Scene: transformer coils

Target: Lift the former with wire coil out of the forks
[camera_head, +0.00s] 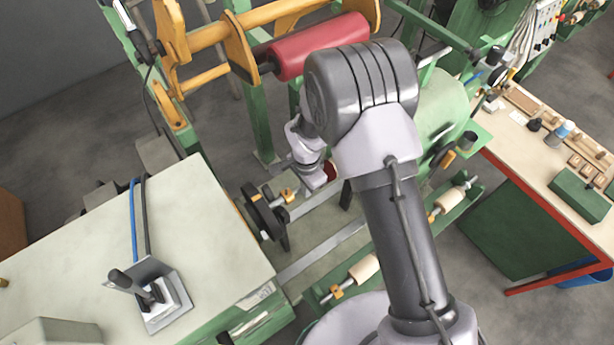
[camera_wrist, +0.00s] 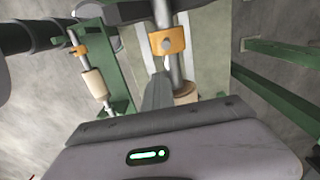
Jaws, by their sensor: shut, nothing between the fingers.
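My gripper (camera_head: 316,178) is low over the winding machine, left of my upper arm in the head view. Its fingers show in the wrist view (camera_wrist: 157,92) as a dark narrow shape, shut with nothing between them. A metal shaft with an orange collar (camera_wrist: 167,41) runs close by in the wrist view. A tan cylindrical end (camera_wrist: 186,92) on that shaft is partly hidden behind my gripper body. A small dark red part (camera_head: 331,169) shows beside my wrist in the head view. I cannot tell whether either part is the former with wire coil. The forks cannot be made out clearly.
A pale-topped cabinet (camera_head: 130,235) with a lever box (camera_head: 152,292) stands at left. A dark disc wheel (camera_head: 264,212) is near my gripper. A red roll (camera_head: 320,45) lies in a yellow frame at the back. A workbench (camera_head: 545,150) stands at right.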

